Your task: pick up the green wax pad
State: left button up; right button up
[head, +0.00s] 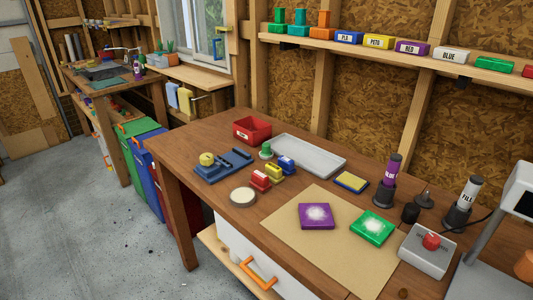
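A green square pad (373,227) with a white patch on top lies flat on a tan sheet (300,247) on the wooden workbench. It looks like the green wax pad. A purple square pad (316,216) with a similar white patch lies to its left on the same sheet, with a gap between them. Neither of my grippers shows in the head view.
A grey box with a red knob (430,241) stands close to the right of the green pad. Purple (390,172) and white (465,195) tubes stand behind it. A grey tray (310,155), red bin (252,130) and blue fixture (222,166) occupy the far bench.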

aim_at(265, 154)
jog(key=z, duration=0.3)
jog(key=j+z, duration=0.25)
jog(key=z, duration=0.15)
jog(key=i+j+z, duration=0.1)
jog(key=j+z, duration=0.15)
jog(key=z, duration=0.2)
jog(key=j+z, duration=0.25)
jog(key=z, duration=0.15)
jog(key=k+j+z, duration=0.1)
jog(key=j+z, duration=0.15)
jog(key=z, duration=0.15)
jog(key=j+z, duration=0.25)
jog(key=z, duration=0.15)
jog(key=k+l, duration=0.05)
